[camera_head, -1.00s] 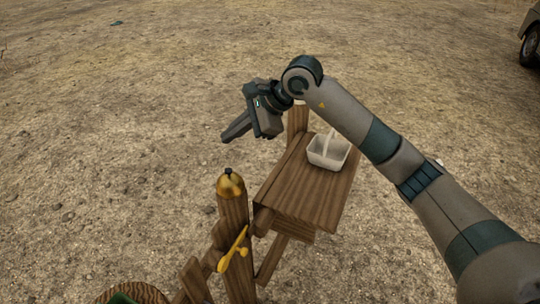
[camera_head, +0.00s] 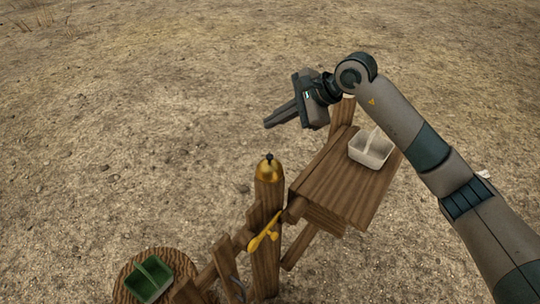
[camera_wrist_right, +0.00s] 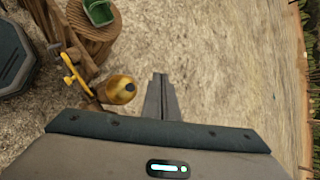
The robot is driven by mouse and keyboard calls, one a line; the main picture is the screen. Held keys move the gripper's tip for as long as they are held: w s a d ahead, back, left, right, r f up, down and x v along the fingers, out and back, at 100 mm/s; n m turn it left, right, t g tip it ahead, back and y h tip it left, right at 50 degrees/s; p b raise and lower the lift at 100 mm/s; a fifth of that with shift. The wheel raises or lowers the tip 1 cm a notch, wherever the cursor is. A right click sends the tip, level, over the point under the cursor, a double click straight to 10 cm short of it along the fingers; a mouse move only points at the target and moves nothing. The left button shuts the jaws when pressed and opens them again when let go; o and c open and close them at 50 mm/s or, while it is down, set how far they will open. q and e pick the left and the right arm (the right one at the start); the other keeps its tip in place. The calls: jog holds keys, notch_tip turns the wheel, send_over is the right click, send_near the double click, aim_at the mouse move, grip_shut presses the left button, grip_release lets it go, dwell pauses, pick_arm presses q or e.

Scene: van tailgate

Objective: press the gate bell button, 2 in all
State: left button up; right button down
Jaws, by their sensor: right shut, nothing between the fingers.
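The gate bell is a brass dome (camera_head: 269,172) on top of a wooden post, with a small dark button (camera_head: 269,157) on its crown. My right gripper (camera_head: 267,124) is shut and empty, its fingers pointing left in the head view. It shows just above the bell in the picture and apart from it. In the right wrist view, the bell (camera_wrist_right: 119,92) with its dark button (camera_wrist_right: 130,87) lies left of the shut fingers (camera_wrist_right: 160,76), with ground visible between them. My left gripper is not in view.
A wooden shelf (camera_head: 325,190) with a white basket (camera_head: 370,150) stands right of the post. A yellow latch handle (camera_head: 263,236) sits on the post's side. A green basket (camera_head: 148,279) rests on a round stump (camera_head: 122,288) at lower left. Open dirt lies beyond.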

jog(key=f, duration=0.2)
jog(key=b, duration=0.2)
send_over(270, 159)
jog(key=d, duration=0.1)
jog(key=f, duration=0.4)
jog(key=shift+w+f, duration=0.3)
jog(key=shift+f, duration=0.1)
jog(key=shift+f+b, duration=0.55)
jog(key=shift+f, duration=0.15)
dwell(0.9)
jog(key=shift+f+b, duration=0.4)
jog(key=shift+b, duration=0.35)
jog(key=shift+f+b, duration=0.55)
jog(key=shift+b, duration=0.2)
dwell(0.8)
jog(key=shift+r, duration=1)
